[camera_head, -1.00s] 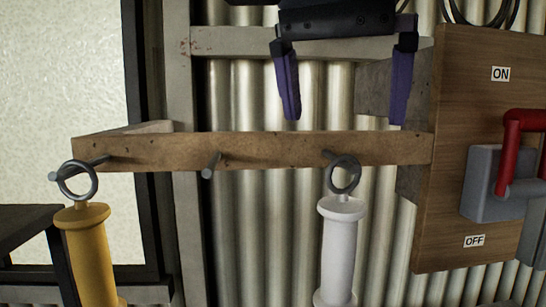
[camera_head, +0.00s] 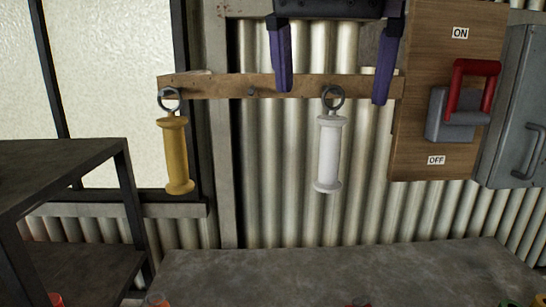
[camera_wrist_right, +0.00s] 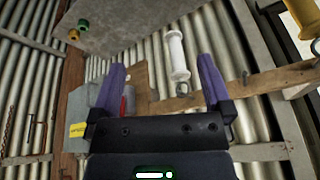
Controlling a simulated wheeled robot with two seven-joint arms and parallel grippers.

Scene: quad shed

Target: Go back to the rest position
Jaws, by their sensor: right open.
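My right gripper (camera_head: 332,75) is open and empty, with two purple fingers spread wide in front of the wooden rail (camera_head: 215,86). It also shows in the right wrist view (camera_wrist_right: 163,75), with nothing between its fingers. A white handle (camera_head: 329,153) hangs by its ring from a peg on the rail, just below the gripper and apart from it. A yellow handle (camera_head: 176,155) hangs by its ring from the left peg. The middle peg (camera_head: 252,91) is bare. My left gripper is not in view.
A wooden board (camera_head: 440,165) at the right carries a red-handled switch (camera_head: 474,90) between ON and OFF labels. A grey cabinet (camera_head: 517,110) is at the far right. A dark shelf (camera_head: 60,155) stands at the left. A grey tabletop (camera_head: 330,275) lies below, mostly clear.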

